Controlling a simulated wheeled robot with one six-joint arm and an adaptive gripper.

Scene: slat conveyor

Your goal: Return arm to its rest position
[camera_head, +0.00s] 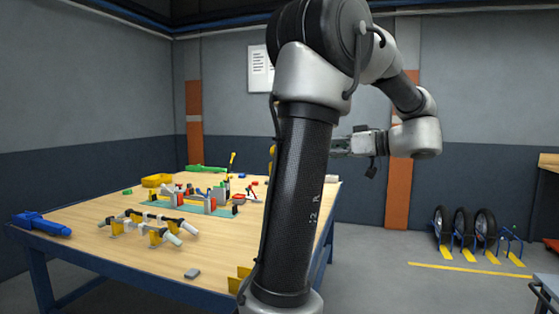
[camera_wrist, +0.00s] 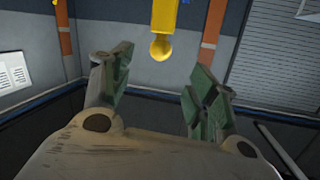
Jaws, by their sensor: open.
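My gripper (camera_wrist: 157,92) shows in the wrist view with its two green-padded fingers spread apart and nothing between them. In the head view my arm rises in front of the table and bends over at the top. Its wrist end is raised to the right of the arm's column, and the gripper there (camera_head: 342,146) points left, partly hidden behind my arm. It is clear of the table top.
A wooden table (camera_head: 75,215) with blue legs holds a blue tool (camera_head: 40,224), a yellow tray (camera_head: 157,181), a fixture with white-handled parts (camera_head: 150,228) and a small grey block (camera_head: 192,273). Wheels (camera_head: 463,224) stand on the floor at right. A yellow hanging part (camera_wrist: 163,28) shows beyond the fingers.

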